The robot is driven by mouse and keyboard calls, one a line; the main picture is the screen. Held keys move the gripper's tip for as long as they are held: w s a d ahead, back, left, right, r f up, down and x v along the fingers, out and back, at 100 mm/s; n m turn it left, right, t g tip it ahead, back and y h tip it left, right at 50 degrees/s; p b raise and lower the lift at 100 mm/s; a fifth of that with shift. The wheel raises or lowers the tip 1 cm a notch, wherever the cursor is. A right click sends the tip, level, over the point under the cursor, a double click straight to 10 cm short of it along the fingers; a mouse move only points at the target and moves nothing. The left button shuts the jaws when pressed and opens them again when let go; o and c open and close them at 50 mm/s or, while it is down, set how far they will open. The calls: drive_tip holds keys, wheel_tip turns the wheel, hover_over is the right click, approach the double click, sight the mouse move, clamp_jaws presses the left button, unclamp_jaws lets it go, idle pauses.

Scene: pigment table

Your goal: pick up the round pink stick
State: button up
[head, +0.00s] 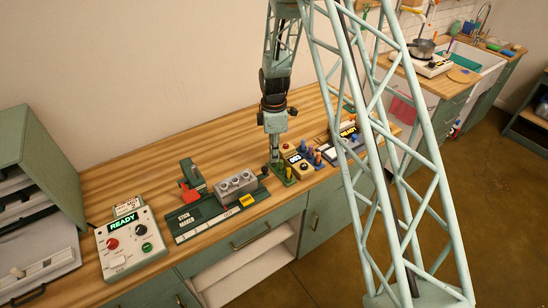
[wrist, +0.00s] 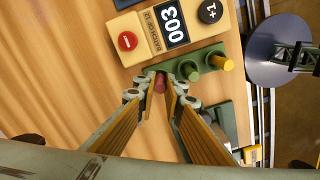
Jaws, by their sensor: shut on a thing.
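The round pink stick (wrist: 160,82) shows in the wrist view between my fingertips, at the left end of a small green rack (wrist: 206,52). My gripper (wrist: 161,90) is shut on it. I cannot tell whether the stick's lower end is still in the rack. A green stick (wrist: 190,70) and a yellow stick (wrist: 222,62) stand in the same rack, just right of my fingers. In the head view my gripper (head: 275,158) points down at the rack (head: 286,180), and the pink stick cannot be made out there.
A counter box (wrist: 150,40) reading 003 lies just beyond the rack. The stick maker (head: 190,220) with a grey block (head: 236,186) stands to the left in the head view. More coloured sticks (head: 310,156) stand to the right. Bare wood lies left of the rack in the wrist view.

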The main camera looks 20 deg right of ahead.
drive_tip(key=shift+r, duration=0.15)
drive_tip(key=shift+r, duration=1.65)
drive_tip(key=s+a+r+b, duration=0.1)
drive_tip(key=s, duration=1.5)
drive_tip(key=shift+r+b, duration=0.2)
drive_tip(key=shift+b, duration=0.15)
drive_tip(key=shift+w, duration=0.1)
